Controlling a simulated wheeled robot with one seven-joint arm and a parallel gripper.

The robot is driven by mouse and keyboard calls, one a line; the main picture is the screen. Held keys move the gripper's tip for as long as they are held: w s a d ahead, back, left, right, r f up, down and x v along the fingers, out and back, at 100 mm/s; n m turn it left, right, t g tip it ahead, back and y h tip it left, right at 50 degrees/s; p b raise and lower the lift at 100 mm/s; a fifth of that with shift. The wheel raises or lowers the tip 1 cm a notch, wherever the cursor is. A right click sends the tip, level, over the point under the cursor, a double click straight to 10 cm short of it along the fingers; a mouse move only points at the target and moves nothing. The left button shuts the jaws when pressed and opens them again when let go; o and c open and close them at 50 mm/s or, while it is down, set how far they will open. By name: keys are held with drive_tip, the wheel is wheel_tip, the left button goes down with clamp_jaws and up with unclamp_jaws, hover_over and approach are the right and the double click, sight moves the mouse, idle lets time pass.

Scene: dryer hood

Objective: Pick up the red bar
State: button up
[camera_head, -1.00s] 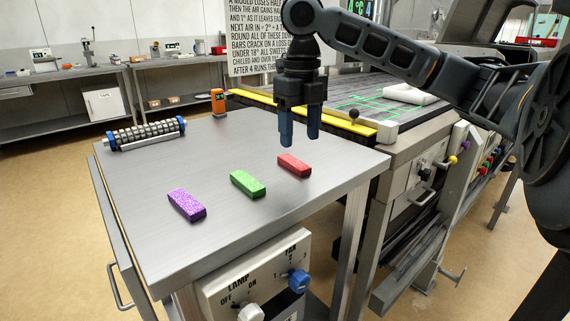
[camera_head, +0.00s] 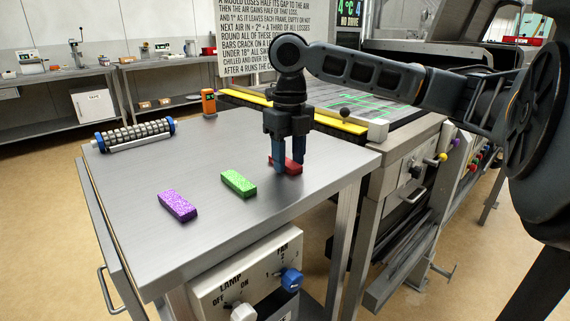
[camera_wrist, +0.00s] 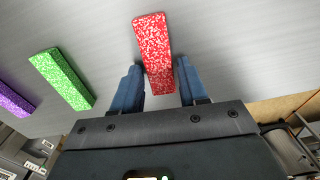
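The red bar (camera_head: 287,167), speckled with white, lies on the steel table. My gripper (camera_head: 288,163) is lowered over it, pointing down, with one blue finger on each side. In the wrist view the red bar (camera_wrist: 155,52) lies between the fingers of my gripper (camera_wrist: 160,80), its far part reaching beyond them. The fingers are apart, with a narrow gap showing beside the bar. In the head view the fingers partly hide the bar.
A green bar (camera_head: 238,183) and a purple bar (camera_head: 177,205) lie to the left on the steel table (camera_head: 225,220). A roller (camera_head: 135,134) and an orange device (camera_head: 208,102) are at the back. A yellow-edged machine (camera_head: 340,124) stands behind my gripper.

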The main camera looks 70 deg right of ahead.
drive_tip(key=c, duration=0.8)
drive_tip(key=shift+o, duration=0.2)
